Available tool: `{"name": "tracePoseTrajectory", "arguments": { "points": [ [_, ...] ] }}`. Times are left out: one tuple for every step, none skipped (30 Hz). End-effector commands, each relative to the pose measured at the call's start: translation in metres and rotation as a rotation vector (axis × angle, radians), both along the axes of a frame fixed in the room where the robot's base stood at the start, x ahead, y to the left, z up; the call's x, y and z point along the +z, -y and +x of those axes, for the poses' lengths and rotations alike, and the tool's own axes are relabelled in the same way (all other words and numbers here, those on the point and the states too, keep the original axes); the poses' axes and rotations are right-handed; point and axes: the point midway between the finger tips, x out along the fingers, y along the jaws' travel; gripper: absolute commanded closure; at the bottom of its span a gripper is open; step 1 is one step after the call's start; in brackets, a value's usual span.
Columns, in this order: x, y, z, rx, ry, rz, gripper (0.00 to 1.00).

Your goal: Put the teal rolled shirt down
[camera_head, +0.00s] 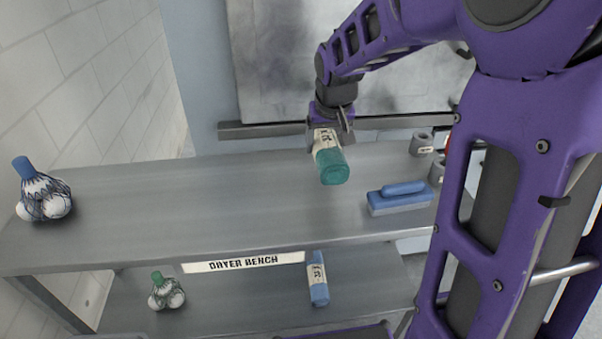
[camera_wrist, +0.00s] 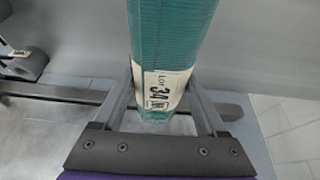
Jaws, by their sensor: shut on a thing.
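The teal rolled shirt (camera_head: 334,170) has a pale paper band near its upper end in the head view. My gripper (camera_head: 330,122) is shut on that banded end, and the roll tilts down toward the front of the bench. In the wrist view the teal rolled shirt (camera_wrist: 168,40) runs up from between the two fingers of my gripper (camera_wrist: 168,100), with a label reading "34" on its band. The dryer bench (camera_head: 210,195) has a grey top shelf below the roll. I cannot tell whether the roll touches the shelf.
On the top shelf, a net bag of white balls (camera_head: 45,195) sits far left and a blue brush (camera_head: 398,203) right. Grey rings (camera_head: 421,144) stand at the back right. The lower shelf holds a blue roll (camera_head: 318,282) and a green-tied bag (camera_head: 166,292). The top's middle is clear.

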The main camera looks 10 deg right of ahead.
Motion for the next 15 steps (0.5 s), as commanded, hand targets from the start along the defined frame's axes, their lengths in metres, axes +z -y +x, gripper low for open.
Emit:
{"name": "tracePoseTrajectory", "arguments": {
  "points": [
    [-0.013, 0.0, -0.001, 0.0, -0.005, 0.001, 0.94],
    [-0.018, 0.0, 0.0, 0.0, -0.003, 0.001, 0.94],
    [-0.022, 0.0, 0.0, 0.0, -0.002, 0.0, 0.94],
    [-0.025, 0.0, 0.0, 0.0, -0.002, 0.0, 0.94],
    [-0.027, 0.0, 0.0, 0.0, -0.001, 0.0, 0.94],
    [-0.03, 0.0, 0.0, 0.0, -0.001, 0.001, 0.94],
    [-0.032, 0.0, 0.0, 0.0, -0.001, 0.001, 0.94],
    [-0.034, 0.0, 0.0, 0.0, -0.001, 0.001, 0.94],
    [-0.038, 0.0, 0.0, 0.0, -0.002, 0.001, 0.94],
    [-0.041, 0.0, 0.0, 0.0, -0.003, 0.0, 0.94],
    [-0.046, 0.0, 0.0, 0.0, -0.002, 0.0, 0.94],
    [-0.052, 0.0, 0.0, 0.0, -0.002, 0.001, 0.94],
    [-0.058, 0.0, -0.001, 0.0, -0.003, 0.001, 0.94],
    [-0.064, 0.0, -0.001, 0.001, -0.004, 0.001, 0.94],
    [-0.071, 0.0, -0.001, 0.0, -0.004, 0.001, 0.94]
  ]
}}
